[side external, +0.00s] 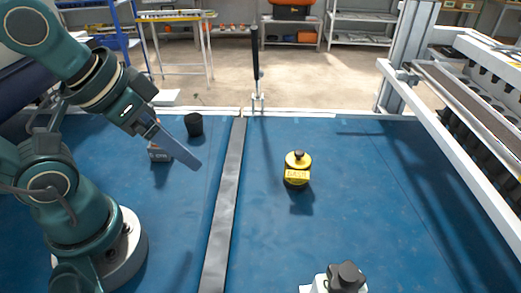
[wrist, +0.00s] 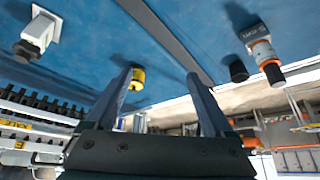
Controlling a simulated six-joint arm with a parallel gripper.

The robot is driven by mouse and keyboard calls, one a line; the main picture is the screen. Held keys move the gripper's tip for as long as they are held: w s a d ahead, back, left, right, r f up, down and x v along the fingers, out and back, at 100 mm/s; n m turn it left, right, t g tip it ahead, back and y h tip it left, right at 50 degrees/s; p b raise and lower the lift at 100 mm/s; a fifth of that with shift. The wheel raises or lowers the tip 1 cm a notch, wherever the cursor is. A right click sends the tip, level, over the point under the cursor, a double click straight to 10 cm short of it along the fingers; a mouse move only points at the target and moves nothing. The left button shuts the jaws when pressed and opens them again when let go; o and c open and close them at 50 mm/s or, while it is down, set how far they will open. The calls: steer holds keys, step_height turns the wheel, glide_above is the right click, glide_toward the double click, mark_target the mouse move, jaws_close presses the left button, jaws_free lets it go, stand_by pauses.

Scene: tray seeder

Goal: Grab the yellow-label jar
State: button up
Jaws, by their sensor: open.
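The yellow-label jar (side external: 297,174) stands upright on the blue table, right of the dark strip. It has a yellow body and a dark cap. In the wrist view the yellow-label jar (wrist: 138,79) shows small and distant, beside the tip of the left finger and partly covered by it. My gripper (side external: 190,160) is above the table left of the strip, well apart from the jar. In the wrist view my gripper (wrist: 163,75) has its two fingers spread with nothing between them.
A dark cylinder (side external: 195,125) and a grey labelled container (side external: 159,152) stand near my gripper. A white container with a dark cap (side external: 335,280) is at the front. A flat dark strip (side external: 227,205) crosses the table. A white-framed machine (side external: 455,135) borders the right. Table around the yellow jar is clear.

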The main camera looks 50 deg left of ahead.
steer(key=shift+o, duration=0.9)
